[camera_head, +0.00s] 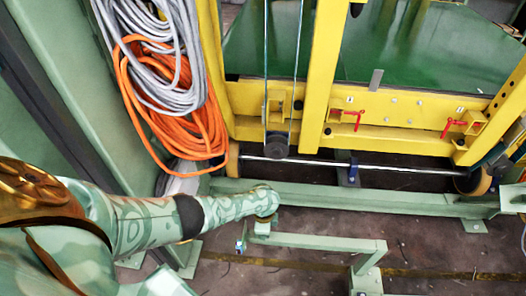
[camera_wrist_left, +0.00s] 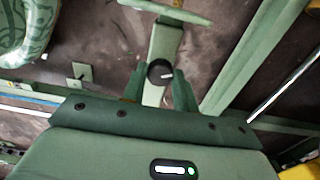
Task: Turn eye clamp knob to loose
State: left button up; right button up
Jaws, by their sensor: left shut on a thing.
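The eye clamp knob (camera_wrist_left: 160,72) is round and black with a white pointer mark. It sits on a pale green bar (camera_wrist_left: 166,42) in the left wrist view. My left gripper (camera_wrist_left: 158,84) has its two green fingers on either side of the knob and is shut on it. The pointer mark points to the right in that view. In the head view my left arm comes in from the left and its wrist (camera_head: 264,201) is above the green frame, where the knob is hard to make out. My right gripper is in neither view.
A green floor frame (camera_head: 320,242) stands below my wrist. Behind it are a long green beam (camera_head: 350,197), a metal rod (camera_head: 320,163) and a yellow machine frame (camera_head: 318,80) with red handles (camera_head: 355,117). Grey and orange cables (camera_head: 185,120) hang at left.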

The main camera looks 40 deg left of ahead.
pick_arm(q)
jog(key=shift+n, duration=0.3)
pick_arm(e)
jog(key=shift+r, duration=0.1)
pick_arm(q)
jog(key=o, duration=1)
notch_tip(320, 180, up, 16)
jog(key=p, duration=1.1)
jog(key=shift+r, duration=0.15)
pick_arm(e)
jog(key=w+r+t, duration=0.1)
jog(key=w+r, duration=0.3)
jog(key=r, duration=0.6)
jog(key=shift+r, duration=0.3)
pick_arm(q)
jog(key=shift+w, duration=0.1)
